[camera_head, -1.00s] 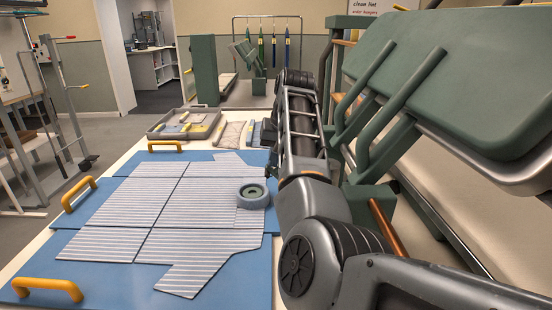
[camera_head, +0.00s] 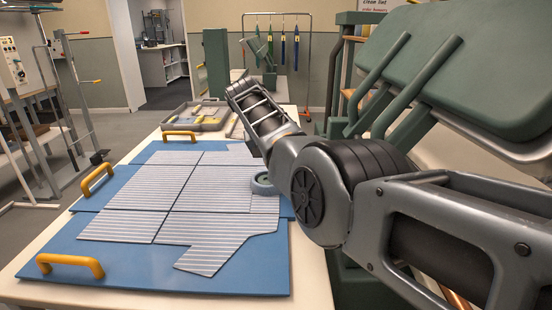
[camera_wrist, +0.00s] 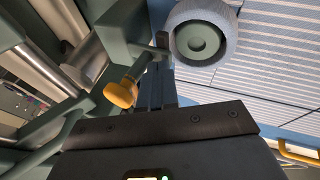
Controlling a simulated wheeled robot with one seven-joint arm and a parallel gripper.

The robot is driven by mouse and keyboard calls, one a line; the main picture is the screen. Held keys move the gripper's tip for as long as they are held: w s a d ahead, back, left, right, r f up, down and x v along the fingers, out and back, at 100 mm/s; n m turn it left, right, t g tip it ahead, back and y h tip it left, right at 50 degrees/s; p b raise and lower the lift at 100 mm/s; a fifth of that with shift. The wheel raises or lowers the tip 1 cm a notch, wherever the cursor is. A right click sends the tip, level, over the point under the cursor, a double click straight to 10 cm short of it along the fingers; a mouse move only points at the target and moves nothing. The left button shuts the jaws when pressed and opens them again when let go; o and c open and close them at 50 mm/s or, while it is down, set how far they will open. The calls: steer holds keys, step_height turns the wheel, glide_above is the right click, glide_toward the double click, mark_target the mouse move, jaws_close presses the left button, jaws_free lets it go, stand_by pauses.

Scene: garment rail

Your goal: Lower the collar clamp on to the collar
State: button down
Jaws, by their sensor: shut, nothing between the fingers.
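I cannot tell for certain which part is the collar clamp. In the wrist view a green arm ends near a round grey-blue pad with a green centre (camera_wrist: 203,38). An orange knob on a stem (camera_wrist: 122,94) sticks out beside it. The pad also shows in the head view (camera_head: 262,185), partly covered by my arm, at the right edge of the striped garment (camera_head: 190,205). My gripper (camera_wrist: 157,88) is shut and empty, its dark fingers just right of the knob in the wrist view; contact cannot be told. In the head view my arm hides the gripper.
The garment lies flat on a blue board (camera_head: 100,262) with several yellow handles. A grey tray (camera_head: 205,127) stands behind it. A large green padded press (camera_head: 470,70) stands at the right, close to my arm. A rail with hanging items (camera_head: 270,14) is at the back.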

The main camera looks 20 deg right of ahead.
steer(key=shift+w+a+f+b, duration=0.1)
steer(key=shift+a+f+b, duration=0.2)
steer(key=shift+f+b, duration=0.3)
steer(key=shift+f, duration=0.15)
stand_by(0.3)
